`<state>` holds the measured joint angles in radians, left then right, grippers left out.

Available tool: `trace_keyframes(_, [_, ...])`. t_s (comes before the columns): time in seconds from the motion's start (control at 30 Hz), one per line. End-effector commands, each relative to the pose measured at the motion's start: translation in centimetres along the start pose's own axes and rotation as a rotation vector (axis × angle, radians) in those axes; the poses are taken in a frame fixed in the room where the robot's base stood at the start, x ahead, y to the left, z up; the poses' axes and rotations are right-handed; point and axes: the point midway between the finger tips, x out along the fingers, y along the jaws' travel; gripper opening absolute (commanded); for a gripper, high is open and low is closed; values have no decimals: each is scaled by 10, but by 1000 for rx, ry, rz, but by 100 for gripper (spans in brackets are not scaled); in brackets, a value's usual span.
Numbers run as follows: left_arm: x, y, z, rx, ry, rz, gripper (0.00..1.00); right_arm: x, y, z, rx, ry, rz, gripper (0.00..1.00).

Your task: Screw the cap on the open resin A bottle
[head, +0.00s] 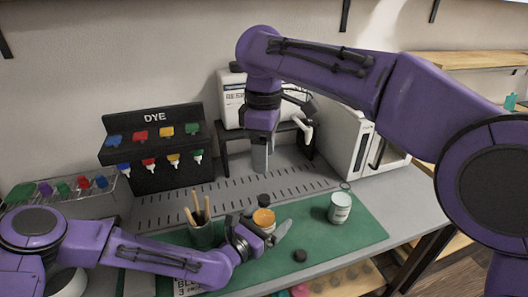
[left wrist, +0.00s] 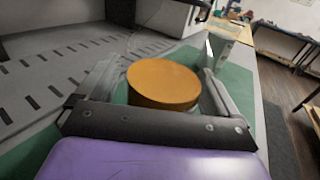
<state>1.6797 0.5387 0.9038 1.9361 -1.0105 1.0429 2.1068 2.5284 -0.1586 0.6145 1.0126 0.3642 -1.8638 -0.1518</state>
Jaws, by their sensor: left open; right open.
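A round container with a flat orange top (head: 264,217) stands on the green mat; it also shows in the left wrist view (left wrist: 163,84). My left gripper (head: 268,234) is open, with one finger on each side of this container. I cannot tell whether the fingers touch it. A pale, white-labelled container (head: 340,208) stands to its right; its label is too small to read. A small black round piece, like a cap (head: 300,255), lies on the mat in front. My right gripper (head: 260,163) is open and empty, pointing down above the back of the bench.
A black-topped item (head: 264,200) stands just behind the orange-topped container. A cup of wooden-handled tools (head: 201,229) is to the left. The dye rack (head: 155,150) and white machines (head: 358,140) line the back. The mat's right part (head: 365,232) is clear.

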Motion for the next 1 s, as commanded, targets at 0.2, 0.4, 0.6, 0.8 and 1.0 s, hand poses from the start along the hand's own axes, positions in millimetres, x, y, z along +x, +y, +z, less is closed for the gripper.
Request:
trace_keyframes(0.2, [-38, 2, -2, -1, 1, 3, 94, 9, 0, 0, 0, 0, 0, 59])
trace_keyframes(0.4, [-80, 1, -1, -2, -1, 2, 94, 15, 0, 0, 0, 0, 0, 59])
trace_keyframes(0.6, [-101, 0, -1, 0, 0, 0, 94, 17, 0, 0, 0, 0, 0, 59])
trace_keyframes(0.8, [-103, 0, 0, 0, 0, 0, 94, 17, 0, 0, 0, 0, 0, 59])
trace_keyframes(1.0, [-103, 0, 6, 0, 0, 0, 94, 10, 0, 0, 0, 0, 0, 59])
